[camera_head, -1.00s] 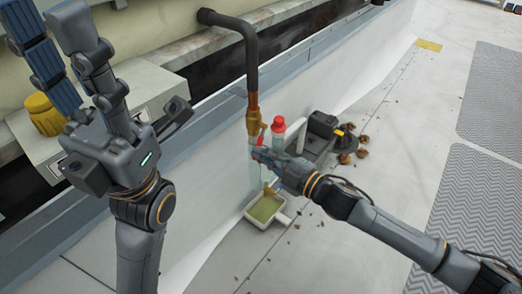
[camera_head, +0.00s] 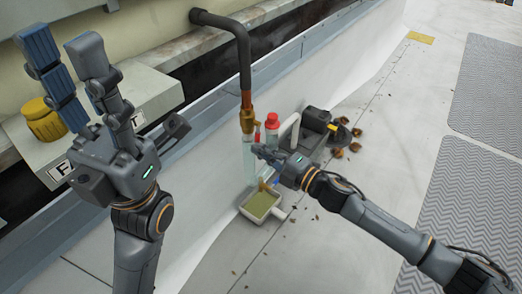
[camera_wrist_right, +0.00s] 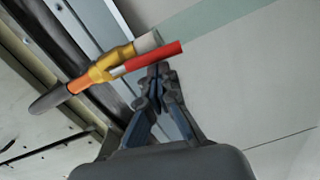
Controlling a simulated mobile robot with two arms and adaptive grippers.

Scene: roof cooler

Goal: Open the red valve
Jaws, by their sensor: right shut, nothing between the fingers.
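The red valve handle (camera_head: 257,133) sits beside a brass valve body (camera_head: 246,121) at the lower end of a dark pipe. In the right wrist view the red handle (camera_wrist_right: 153,57) lies nearly in line with the brass valve (camera_wrist_right: 108,66). My right gripper (camera_head: 260,151) is just below the handle; in the wrist view its closed fingertips (camera_wrist_right: 158,71) are close to the handle's underside, and I cannot tell whether they touch it. Nothing shows between them. My left gripper (camera_head: 62,52) is raised at the left with its fingers apart, empty.
A clear tube (camera_head: 249,160) runs down from the valve to a tray of yellowish liquid (camera_head: 245,214). A red-capped bottle (camera_head: 272,131) and a dark grey device (camera_head: 314,123) stand behind my right gripper. A yellow knob (camera_head: 43,120) is near my left gripper.

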